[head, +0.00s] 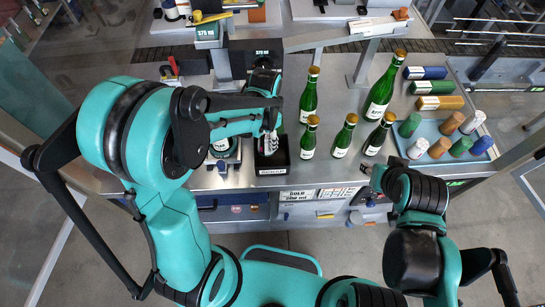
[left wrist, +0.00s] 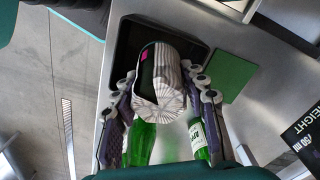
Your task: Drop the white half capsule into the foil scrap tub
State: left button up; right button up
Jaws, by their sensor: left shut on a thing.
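My left gripper (head: 268,122) is shut on the white half capsule (left wrist: 160,90), a pale, streaked, open shell with a small pink patch by its dark opening. In the left wrist view the fingers of the left gripper (left wrist: 161,84) press on both its sides. The black foil scrap tub (head: 272,168) stands at the front edge of the bench. In the left wrist view the capsule overlaps the tub (left wrist: 121,62) and hides part of its inside. My right gripper (head: 369,170) is over the bench's front edge, apart from the tub; its fingers are too small to read.
Several green bottles (head: 308,138) stand close to the right of the tub. A blue tray (head: 448,131) with several coloured capsules lies further right. A flat green square (left wrist: 229,76) lies beside the tub in the left wrist view.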

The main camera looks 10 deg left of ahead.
pick_arm(q)
jog(key=o, duration=0.8)
notch_tip(320, 180, up, 12)
jog(key=shift+r, duration=0.1)
dwell(0.3)
